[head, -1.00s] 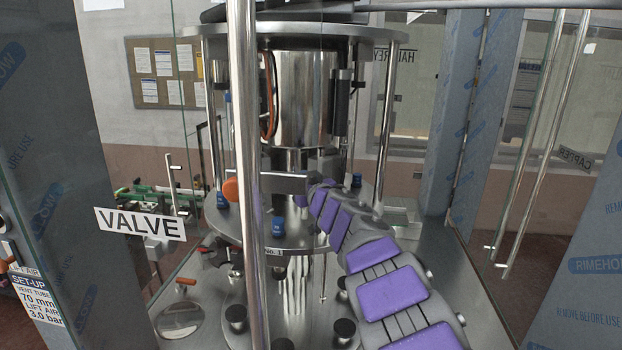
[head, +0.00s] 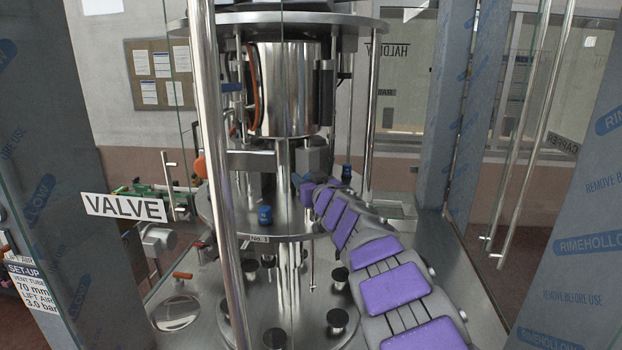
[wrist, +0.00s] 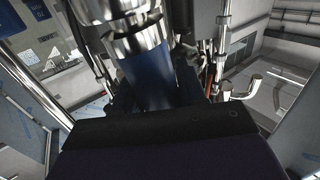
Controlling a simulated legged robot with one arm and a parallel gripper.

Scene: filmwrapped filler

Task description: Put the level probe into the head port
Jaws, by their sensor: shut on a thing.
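My gripper (wrist: 152,88) is shut on a blue cylindrical body, which I take to be the level probe (wrist: 145,76). In the wrist view, the body lies between the dark jaws, with a bright metal collar (wrist: 132,28) above it. I cannot tell whether the collar belongs to the probe or the machine. In the head view, my gripper (head: 308,190) is over the round carousel plate, and its hold is too small to read. The head port cannot be made out clearly; the shiny filler bowl (head: 285,90) stands above.
The carousel plate (head: 290,222) carries blue fittings, one of them at the front (head: 265,215). A vertical metal post (head: 215,150) stands to the left. A glass panel bears a VALVE sign (head: 125,206). Dark knobs (head: 275,338) stand on the lower deck. Film-wrapped posts (head: 590,190) flank the opening.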

